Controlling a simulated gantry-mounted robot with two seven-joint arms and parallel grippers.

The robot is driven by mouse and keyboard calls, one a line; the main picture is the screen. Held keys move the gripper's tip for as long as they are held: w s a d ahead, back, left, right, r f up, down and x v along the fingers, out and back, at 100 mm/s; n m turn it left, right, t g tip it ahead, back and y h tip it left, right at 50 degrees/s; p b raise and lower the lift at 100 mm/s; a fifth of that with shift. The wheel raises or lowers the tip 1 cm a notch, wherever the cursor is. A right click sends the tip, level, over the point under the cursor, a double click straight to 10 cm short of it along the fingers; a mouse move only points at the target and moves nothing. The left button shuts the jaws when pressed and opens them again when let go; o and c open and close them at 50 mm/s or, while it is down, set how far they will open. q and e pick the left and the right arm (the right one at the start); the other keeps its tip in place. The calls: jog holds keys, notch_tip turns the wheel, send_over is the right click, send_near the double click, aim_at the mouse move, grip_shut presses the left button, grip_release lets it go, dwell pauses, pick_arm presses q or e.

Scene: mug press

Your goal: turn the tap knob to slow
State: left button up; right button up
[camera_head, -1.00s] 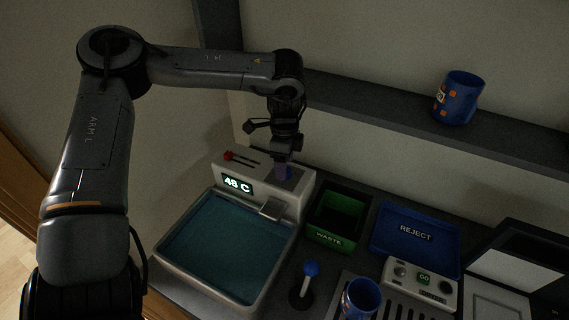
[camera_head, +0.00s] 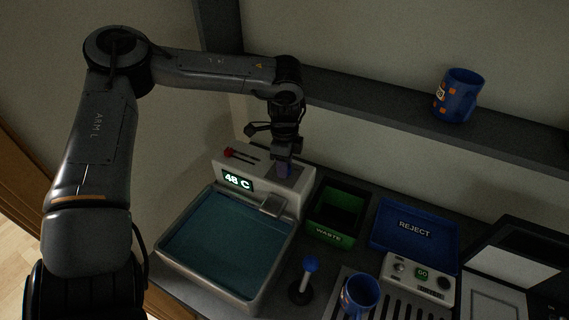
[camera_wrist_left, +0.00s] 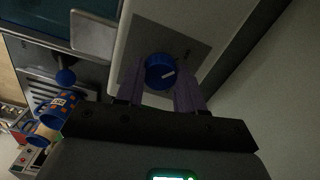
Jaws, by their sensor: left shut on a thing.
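The blue tap knob (camera_wrist_left: 160,72) with a pale pointer line sits on a grey plate on top of the white tap housing (camera_wrist_left: 160,20). My left gripper (camera_wrist_left: 160,85) is around the knob from above, its two purple fingers on either side and shut on it. In the head view my left gripper (camera_head: 284,170) is at the right end of the housing, and it mostly hides the knob. The housing's display (camera_head: 238,181) reads 48 C. My right gripper is not in view.
The water basin (camera_head: 165,252) is in front of the housing. A green waste bin (camera_head: 326,236), a blue reject tray (camera_head: 447,262) and a blue-knobbed lever (camera_head: 311,265) stand to the right. One mug (camera_head: 360,295) is on the grate, another (camera_head: 458,95) on the shelf above.

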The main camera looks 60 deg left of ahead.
pick_arm(q)
jog(key=shift+f+m+b, duration=0.1)
jog(key=shift+m+b, duration=0.6)
jog(key=shift+b, duration=0.05)
jog(key=shift+m+b, duration=0.8)
jog(key=shift+m, duration=0.4)
jog(key=m+b, duration=0.1)
jog(key=m, duration=0.2)
jog(key=shift+m, duration=1.4)
jog(key=o, duration=1)
jog(key=shift+b, duration=0.3)
jog(key=shift+o, duration=0.2)
